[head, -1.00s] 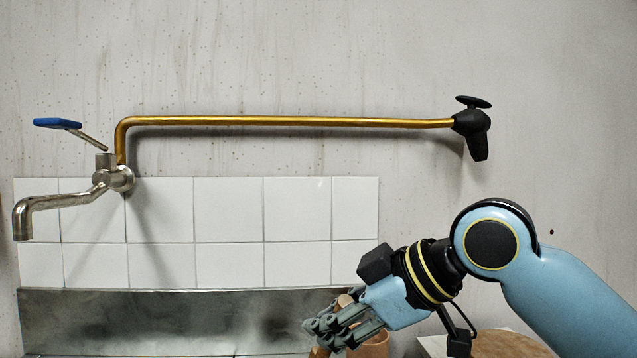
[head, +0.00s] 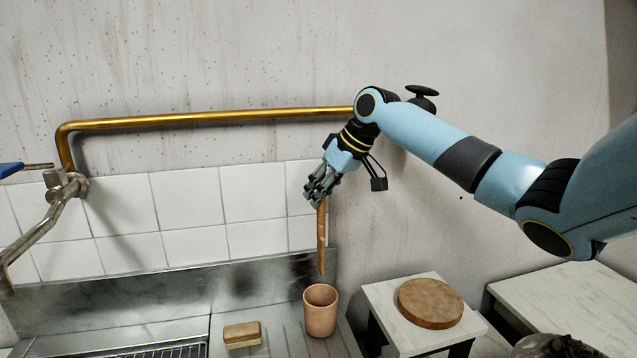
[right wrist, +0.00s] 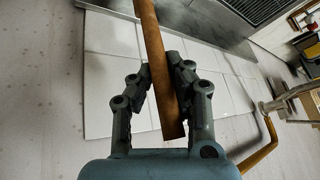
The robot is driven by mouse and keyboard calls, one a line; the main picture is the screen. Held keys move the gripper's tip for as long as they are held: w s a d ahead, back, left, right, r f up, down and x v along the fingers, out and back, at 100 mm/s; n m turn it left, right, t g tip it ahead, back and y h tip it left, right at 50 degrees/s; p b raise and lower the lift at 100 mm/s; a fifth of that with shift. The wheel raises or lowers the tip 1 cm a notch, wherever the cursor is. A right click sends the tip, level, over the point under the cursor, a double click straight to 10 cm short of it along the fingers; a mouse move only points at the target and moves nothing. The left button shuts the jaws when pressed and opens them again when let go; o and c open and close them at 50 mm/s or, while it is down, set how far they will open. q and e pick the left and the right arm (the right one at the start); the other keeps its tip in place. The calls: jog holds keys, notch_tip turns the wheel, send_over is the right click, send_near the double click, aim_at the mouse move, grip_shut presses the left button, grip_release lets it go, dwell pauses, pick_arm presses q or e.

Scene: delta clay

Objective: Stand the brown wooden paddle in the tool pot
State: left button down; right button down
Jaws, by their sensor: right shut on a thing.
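The brown wooden paddle (head: 322,240) hangs nearly upright from my right gripper (head: 318,192), which is shut on its upper end. In the right wrist view the paddle (right wrist: 158,55) runs between the two fingers of the gripper (right wrist: 160,85). The tool pot (head: 320,312) is a pinkish clay cup standing on the sink's drainboard. The paddle's lower end is above the pot's mouth in the head view, with a visible gap. The pot appears empty from here. My left gripper is not in view.
A brush or sponge block (head: 242,335) lies left of the pot. A round brown board (head: 430,302) rests on a small white-topped stand to the right. A dark bag (head: 555,346) is at lower right.

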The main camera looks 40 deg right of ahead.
aim_at(319, 246)
jog(key=shift+f, duration=0.8)
jog(key=shift+f+b, duration=0.7)
jog(key=shift+f, duration=0.15)
notch_tip(319, 246, down, 3)
jog(key=b, duration=0.2)
jog(key=shift+r+b, duration=0.15)
jog(key=shift+b, duration=0.15)
jog(key=shift+f+b, duration=1.5)
jog(key=shift+f, duration=2.05)
